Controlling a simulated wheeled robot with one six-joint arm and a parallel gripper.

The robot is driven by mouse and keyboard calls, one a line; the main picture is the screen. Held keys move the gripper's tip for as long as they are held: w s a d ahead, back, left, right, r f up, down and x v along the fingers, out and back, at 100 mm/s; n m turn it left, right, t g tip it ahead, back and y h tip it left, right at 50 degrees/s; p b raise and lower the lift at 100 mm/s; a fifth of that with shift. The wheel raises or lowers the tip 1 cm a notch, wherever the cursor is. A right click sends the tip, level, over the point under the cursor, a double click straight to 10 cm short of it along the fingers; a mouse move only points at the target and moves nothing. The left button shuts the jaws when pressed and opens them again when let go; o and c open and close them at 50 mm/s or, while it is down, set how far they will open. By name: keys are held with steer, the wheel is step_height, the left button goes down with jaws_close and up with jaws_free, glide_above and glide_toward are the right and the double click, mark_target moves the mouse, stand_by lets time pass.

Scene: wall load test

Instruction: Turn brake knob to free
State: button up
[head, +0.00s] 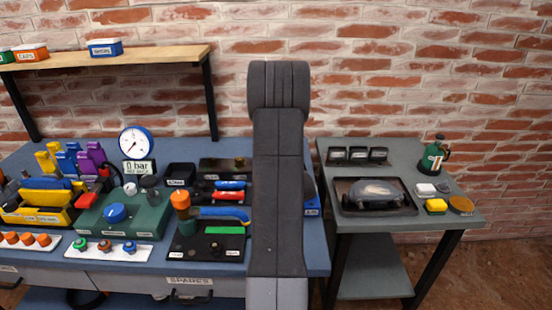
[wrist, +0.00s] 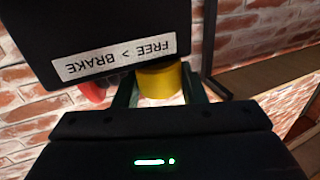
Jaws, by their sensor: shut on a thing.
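In the wrist view, a dark box with a white label (wrist: 115,57) fills the upper left; the label reads "FREE > BRAKE" upside down. A yellow knob (wrist: 158,84) sits at the box's lower edge. My gripper (wrist: 157,76) has one finger on each side of the knob and is shut on it. The far part of the knob is hidden behind the box edge, so I cannot tell its setting. In the head view my arm stands in the middle, and the knob and gripper do not show.
A red part (wrist: 94,92) is beside the left finger. A shelf (wrist: 262,75) and post stand to the right in the wrist view. In the head view, a crowded blue bench (head: 317,262) is at left and a grey table (head: 335,218) at right, before a brick wall.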

steer(key=shift+r+n+y+b, duration=0.1)
steer(key=shift+n+y+b, duration=0.2)
steer(key=shift+y, duration=0.2)
steer(key=o, duration=1)
steer(key=shift+h+p, duration=0.3)
steer(key=shift+p, duration=0.2)
